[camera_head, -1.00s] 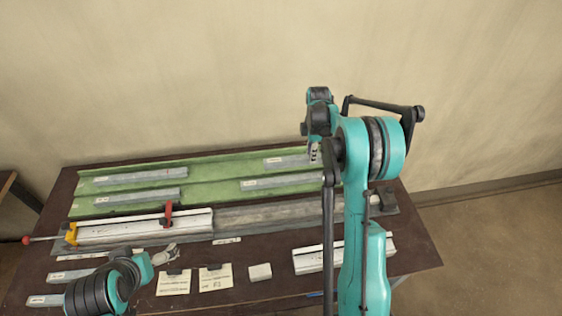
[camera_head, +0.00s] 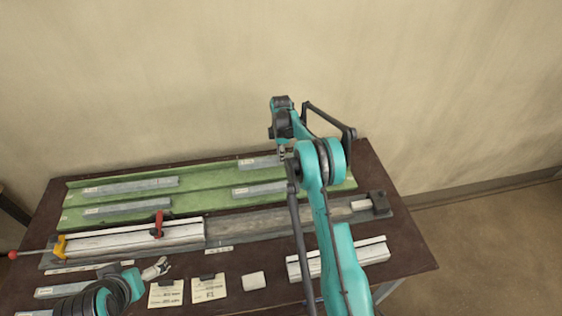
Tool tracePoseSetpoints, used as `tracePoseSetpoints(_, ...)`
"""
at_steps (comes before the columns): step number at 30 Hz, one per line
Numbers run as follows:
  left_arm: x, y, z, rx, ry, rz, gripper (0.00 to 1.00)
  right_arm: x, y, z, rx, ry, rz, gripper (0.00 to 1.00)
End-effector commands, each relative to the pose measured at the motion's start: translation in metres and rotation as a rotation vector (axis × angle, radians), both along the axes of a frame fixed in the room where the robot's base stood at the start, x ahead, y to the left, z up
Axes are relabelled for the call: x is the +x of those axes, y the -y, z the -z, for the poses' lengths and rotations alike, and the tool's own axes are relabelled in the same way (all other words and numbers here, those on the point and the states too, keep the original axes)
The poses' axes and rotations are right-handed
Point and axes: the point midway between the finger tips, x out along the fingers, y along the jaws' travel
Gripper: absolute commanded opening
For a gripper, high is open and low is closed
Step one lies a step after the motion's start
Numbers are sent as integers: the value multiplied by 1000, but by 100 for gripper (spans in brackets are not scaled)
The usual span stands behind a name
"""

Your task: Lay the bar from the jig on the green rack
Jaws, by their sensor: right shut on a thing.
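The green rack (camera_head: 215,181) lies along the back of the table with several grey bars on it. My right gripper (camera_head: 282,153) is at the rack's back row, shut on the right end of a grey labelled bar (camera_head: 259,163). I cannot tell whether this bar touches the rack or hangs just above it. The jig (camera_head: 235,231) runs in front of the rack, with a yellow stop (camera_head: 60,247), a red clamp handle (camera_head: 158,224) and a dark end block (camera_head: 380,203). My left gripper (camera_head: 156,269) is low at the front left; its fingers are too small to read.
Other bars rest on the rack at left (camera_head: 130,186), front left (camera_head: 127,208) and front right (camera_head: 259,190). A white profile (camera_head: 368,253), a pale block (camera_head: 253,281) and two cards (camera_head: 209,289) lie in front. A red-knobbed rod (camera_head: 30,252) sticks out left.

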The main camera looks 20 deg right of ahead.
Motion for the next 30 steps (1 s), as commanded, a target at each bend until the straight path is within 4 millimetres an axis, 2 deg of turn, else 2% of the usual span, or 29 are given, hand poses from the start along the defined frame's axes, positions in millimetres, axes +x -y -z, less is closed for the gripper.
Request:
tracePoseSetpoints(6,0,0,4,0,0,0,100,0,0,30,0,0,0,0)
tracePoseSetpoints(17,0,0,8,0,0,0,100,-1,0,35,0,0,0,0)
tracePoseSetpoints(18,0,0,8,0,0,0,100,-1,0,36,0,0,0,24)
tracePoseSetpoints(20,0,0,7,0,0,0,100,-1,0,35,0,0,0,40)
tracePoseSetpoints(21,0,0,7,0,0,0,100,-1,0,35,0,0,0,42)
tracePoseSetpoints(30,0,0,5,0,0,0,100,-1,0,33,0,0,0,42)
